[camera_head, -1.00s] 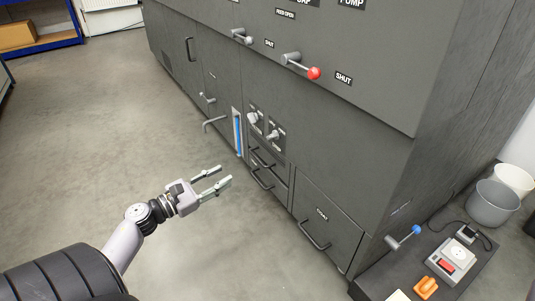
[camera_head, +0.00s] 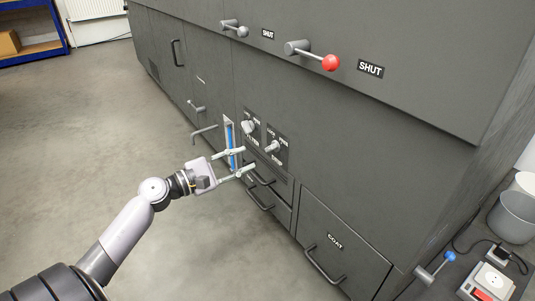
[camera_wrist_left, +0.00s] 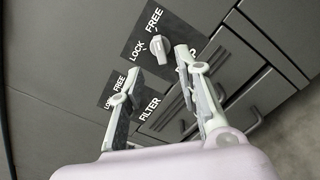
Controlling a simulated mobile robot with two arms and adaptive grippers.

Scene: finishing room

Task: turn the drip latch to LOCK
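The drip latch (camera_head: 274,146) is a pale knob on a dark plate on the front of the grey machine. In the left wrist view its knob (camera_wrist_left: 160,46) sits between the words LOCK and FREE; I cannot tell which one it points to. The similar filter latch (camera_head: 249,126) is to its left, and also shows in the left wrist view (camera_wrist_left: 117,101). My left gripper (camera_head: 248,160) is open and empty, its fingertips close to the machine front, lower left of the drip latch. In the left wrist view the knob appears between the fingertips (camera_wrist_left: 160,55), apart from them. My right gripper is not in view.
A blue-striped gauge (camera_head: 229,133) is behind the left gripper. Drawer handles (camera_head: 261,199) stick out below the latches. Above are a red-knobbed lever (camera_head: 330,62) and a SHUT label (camera_head: 370,69). A blue-knobbed lever (camera_head: 449,256) is at lower right. The floor at left is clear.

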